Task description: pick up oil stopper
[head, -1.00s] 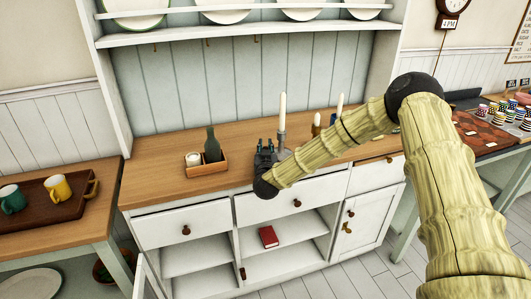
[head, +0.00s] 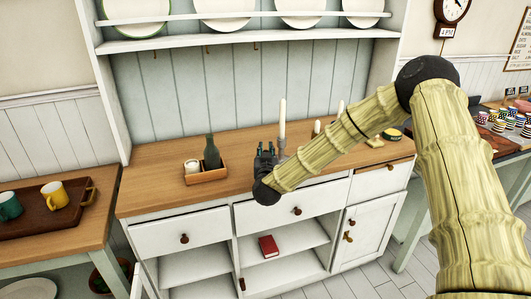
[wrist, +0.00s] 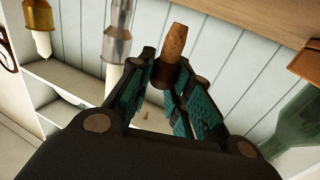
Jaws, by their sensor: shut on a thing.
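The oil stopper (wrist: 174,42) is a brown, tapered, cork-like piece. In the wrist view it stands between the fingertips of my gripper (wrist: 168,70), which is shut on it. In the head view my gripper (head: 265,152) is above the wooden counter, just right of the green oil bottle (head: 211,152); the stopper cannot be made out there. The bottle stands in a small wooden caddy (head: 207,179). In the wrist view the bottle (wrist: 300,122) is at the right, apart from my gripper and the stopper.
A white candle (head: 282,120) in a metal holder stands close to the right of my gripper. A white jar (head: 192,166) shares the caddy. Plates (head: 222,14) line the shelf above. The counter (head: 150,190) left of the caddy is clear.

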